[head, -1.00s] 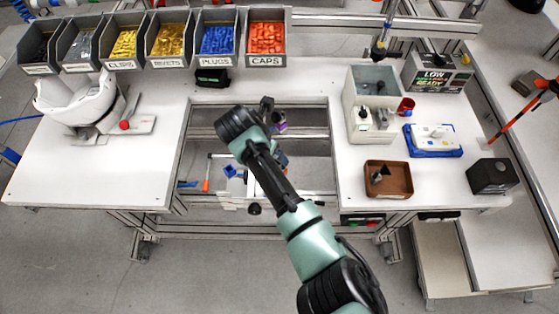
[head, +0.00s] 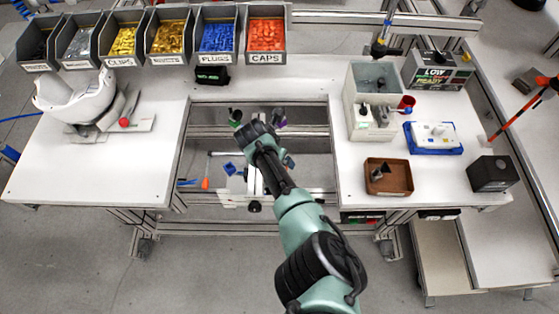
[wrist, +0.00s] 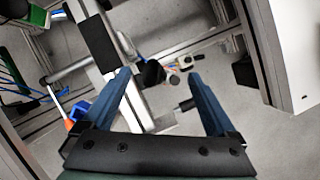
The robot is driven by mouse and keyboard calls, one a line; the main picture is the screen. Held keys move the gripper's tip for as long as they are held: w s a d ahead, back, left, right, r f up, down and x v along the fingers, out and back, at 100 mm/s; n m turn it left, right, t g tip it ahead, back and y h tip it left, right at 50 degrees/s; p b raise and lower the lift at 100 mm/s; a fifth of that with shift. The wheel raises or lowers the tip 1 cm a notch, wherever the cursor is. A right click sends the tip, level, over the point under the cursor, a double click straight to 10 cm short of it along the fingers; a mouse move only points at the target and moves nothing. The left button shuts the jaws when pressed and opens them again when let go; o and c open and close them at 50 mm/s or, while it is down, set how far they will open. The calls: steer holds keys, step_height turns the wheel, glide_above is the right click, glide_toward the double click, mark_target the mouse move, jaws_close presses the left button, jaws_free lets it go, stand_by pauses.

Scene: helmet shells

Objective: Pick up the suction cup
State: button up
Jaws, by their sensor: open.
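My gripper (wrist: 159,75) is open in the wrist view, its two blue fingers apart with nothing held. A black round-ended piece (wrist: 151,73) shows between the fingertips, beyond them; I cannot tell whether it is the suction cup. In the head view my arm reaches over the recess in the workbench, and its wrist (head: 258,138) hides part of what lies below. A green-and-black item (head: 235,118) and a purple-and-dark item (head: 279,117) stand at the recess's back, one on each side of the wrist. No suction cup can be surely identified.
A blue item (head: 230,168) lies in the recess. To the right are a brown tray (head: 400,187) holding a dark funnel-like piece, a grey bin (head: 359,95) and a black box (head: 492,174). A white helmet shell (head: 75,100) stands left. Metal rails surround the gripper.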

jaws_close()
stand_by(0.5)
step_height(320, 180, up, 10)
stand_by(0.9)
